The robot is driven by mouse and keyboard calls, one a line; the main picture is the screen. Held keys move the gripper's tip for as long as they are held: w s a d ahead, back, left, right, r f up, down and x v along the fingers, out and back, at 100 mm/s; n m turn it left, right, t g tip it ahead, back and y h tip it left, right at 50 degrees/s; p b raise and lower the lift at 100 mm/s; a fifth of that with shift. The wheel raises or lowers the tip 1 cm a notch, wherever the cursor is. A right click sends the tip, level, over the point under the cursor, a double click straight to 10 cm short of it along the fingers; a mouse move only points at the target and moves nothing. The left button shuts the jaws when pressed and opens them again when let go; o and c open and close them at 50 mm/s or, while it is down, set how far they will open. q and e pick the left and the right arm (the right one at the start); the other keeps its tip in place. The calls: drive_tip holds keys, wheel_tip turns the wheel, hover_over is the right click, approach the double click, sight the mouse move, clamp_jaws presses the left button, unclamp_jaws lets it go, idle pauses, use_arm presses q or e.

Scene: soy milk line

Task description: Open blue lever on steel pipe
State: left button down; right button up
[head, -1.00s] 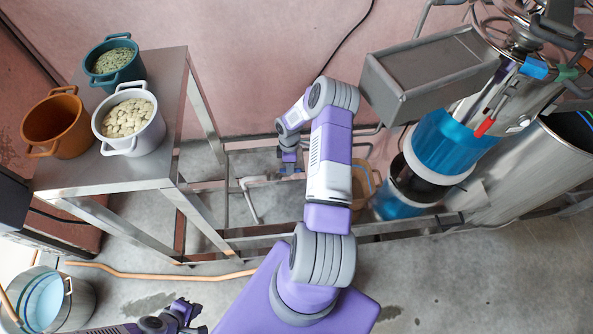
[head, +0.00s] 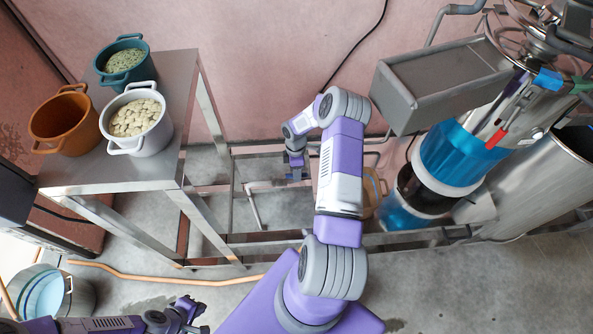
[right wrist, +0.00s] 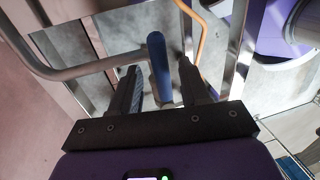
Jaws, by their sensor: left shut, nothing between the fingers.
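The blue lever (right wrist: 158,66) shows in the right wrist view as a rounded blue handle by the steel pipe (right wrist: 95,68). My right gripper (right wrist: 160,78) is open, with one finger on each side of the lever and visible gaps to it. In the head view my right gripper (head: 296,174) hangs low beyond my arm, near the pipework below the wall; the lever cannot be made out there. My left gripper (head: 192,312) is at the lower left, away from the pipe, shut and empty.
A steel table (head: 140,170) with several pots stands at the left. A grey metal trough (head: 435,82) and a blue and steel machine (head: 455,150) stand at the right. Steel frame rails (head: 400,237) run along the floor. An orange hose (head: 170,279) lies on the floor.

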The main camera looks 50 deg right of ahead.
drive_tip(key=shift+r, duration=0.15)
wheel_tip(320, 180, up, 7)
drive_tip(key=w+d+p, duration=0.1)
drive_tip(key=shift+p, duration=0.35)
drive_tip(key=shift+r, duration=0.1)
idle(0.4)
drive_tip(key=a+f+m+t+y, duration=0.1)
drive_tip(key=a+f+m, duration=0.15)
drive_tip(key=a, duration=1.05)
drive_tip(key=a+f+m+t+y, duration=0.1)
drive_tip(key=a+m+y, duration=0.15)
drive_tip(key=a, duration=1.05)
drive_tip(key=s+a+m, duration=0.6)
drive_tip(key=s+a, duration=0.3)
drive_tip(key=a, duration=0.1)
drive_tip(key=shift+s+a+r+m+h, duration=0.2)
drive_tip(key=shift+s+a+m+h, duration=0.1)
drive_tip(key=shift+s+m+h, duration=0.15)
